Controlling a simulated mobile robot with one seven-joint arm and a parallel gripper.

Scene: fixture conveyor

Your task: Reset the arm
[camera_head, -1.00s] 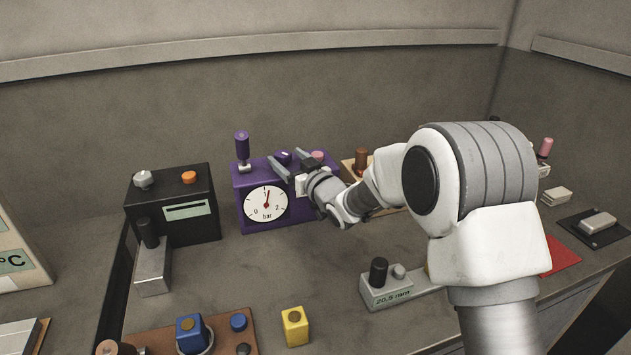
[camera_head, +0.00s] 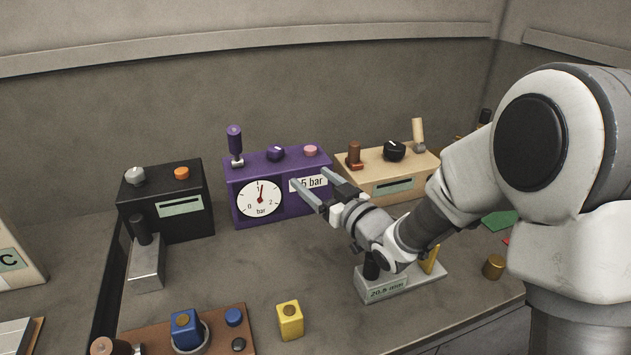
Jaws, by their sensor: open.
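My gripper (camera_head: 314,184) is open and empty. Its two fingers point up and to the left, in front of the right part of the purple box (camera_head: 233,203), with the left finger overlapping its "5 bar" label. I cannot tell whether the fingers touch the box. The box has a round bar gauge (camera_head: 259,199), a purple lever (camera_head: 235,142), a purple knob (camera_head: 275,153) and a pink button (camera_head: 310,150). My arm reaches in from the right and covers part of the bench and the things behind it.
A black box (camera_head: 183,225) stands left of the purple one, a beige box (camera_head: 375,171) right of it. The grey 20.5 mm fixture (camera_head: 388,290) lies under my wrist. A yellow block (camera_head: 290,320) and a brown board (camera_head: 150,340) are in front. The bench between is clear.

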